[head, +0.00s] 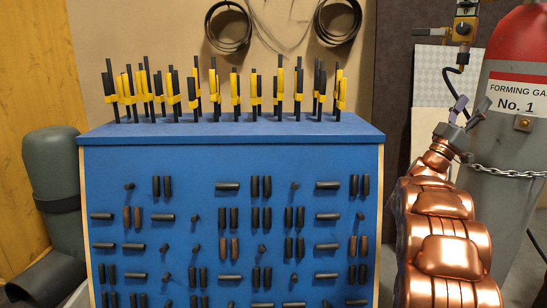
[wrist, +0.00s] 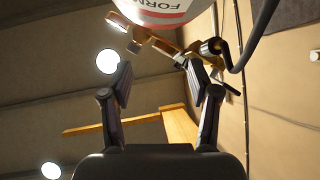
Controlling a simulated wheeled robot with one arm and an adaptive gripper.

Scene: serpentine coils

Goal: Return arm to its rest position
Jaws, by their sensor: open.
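My copper-coloured arm rises at the right of the head view, with my gripper (head: 470,108) at its upper end, pointing up. In the wrist view my gripper (wrist: 161,80) is open, its two dark fingers spread apart with nothing between them. In the head view the gripper is in front of a gas cylinder (head: 500,130) with a red top and a "FORMING GAS No. 1" label. Whether they touch cannot be told. The cylinder's labelled part also shows at the top of the wrist view (wrist: 165,8).
A blue pegboard stand (head: 230,170) with dark pegs fills the middle, with yellow-and-black clamps (head: 235,88) along its top. A chain (head: 508,171) crosses the cylinder. A brass valve (head: 465,25) and hose are above the gripper. A grey-green tank (head: 58,180) stands left.

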